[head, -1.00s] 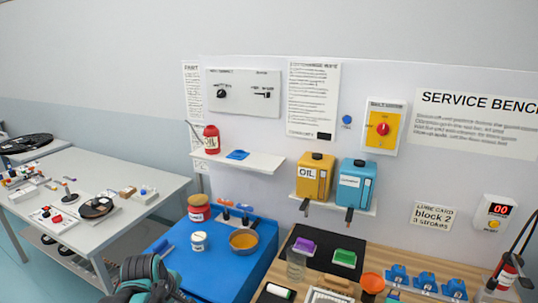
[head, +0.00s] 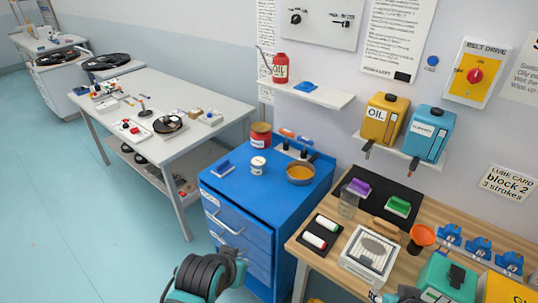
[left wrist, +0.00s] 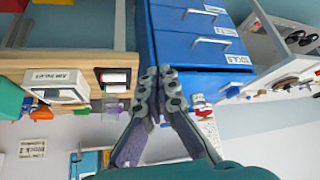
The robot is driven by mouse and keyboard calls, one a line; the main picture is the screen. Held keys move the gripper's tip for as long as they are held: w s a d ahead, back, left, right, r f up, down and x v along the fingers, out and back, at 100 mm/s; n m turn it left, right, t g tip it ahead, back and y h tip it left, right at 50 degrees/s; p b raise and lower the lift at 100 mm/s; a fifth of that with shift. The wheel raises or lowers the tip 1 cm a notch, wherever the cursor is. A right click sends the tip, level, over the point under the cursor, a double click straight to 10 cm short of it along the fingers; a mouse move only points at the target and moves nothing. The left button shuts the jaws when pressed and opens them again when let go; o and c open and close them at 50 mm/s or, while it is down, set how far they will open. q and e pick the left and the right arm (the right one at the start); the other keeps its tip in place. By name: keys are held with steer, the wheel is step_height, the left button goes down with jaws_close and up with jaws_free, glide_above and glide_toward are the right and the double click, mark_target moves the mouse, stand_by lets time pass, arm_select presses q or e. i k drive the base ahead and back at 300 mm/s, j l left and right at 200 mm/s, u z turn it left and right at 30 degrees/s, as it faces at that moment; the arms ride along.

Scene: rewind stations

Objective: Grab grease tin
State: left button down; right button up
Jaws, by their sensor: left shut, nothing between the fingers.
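On the blue cabinet (head: 262,200) in the head view stand a red tin with a pale label (head: 261,136) and a small white tin (head: 258,165). Their labels are too small to read, so I cannot tell which is the grease tin. My left gripper (head: 242,264) is low in front of the cabinet drawers, below and apart from both tins. In the left wrist view its fingers (left wrist: 158,76) are shut and empty, with the drawer fronts behind them.
A pan of amber liquid (head: 300,174) and a blue block (head: 222,170) share the cabinet top. A wooden bench (head: 310,256) with an air filter box (head: 369,252) stands right. A grey table (head: 190,91) stands left. A shelf (head: 322,95) holds a red oil can (head: 280,68).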

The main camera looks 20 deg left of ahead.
mark_target(258, 163)
steer(key=i+j+z, duration=0.15)
steer(key=j+z, duration=0.3)
steer(key=i+j+z, duration=0.1)
steer(key=j+z, duration=0.15)
steer(key=z, duration=0.2)
steer(key=i+j+z, duration=0.1)
steer(key=j+z, duration=0.15)
steer(key=j, duration=2)
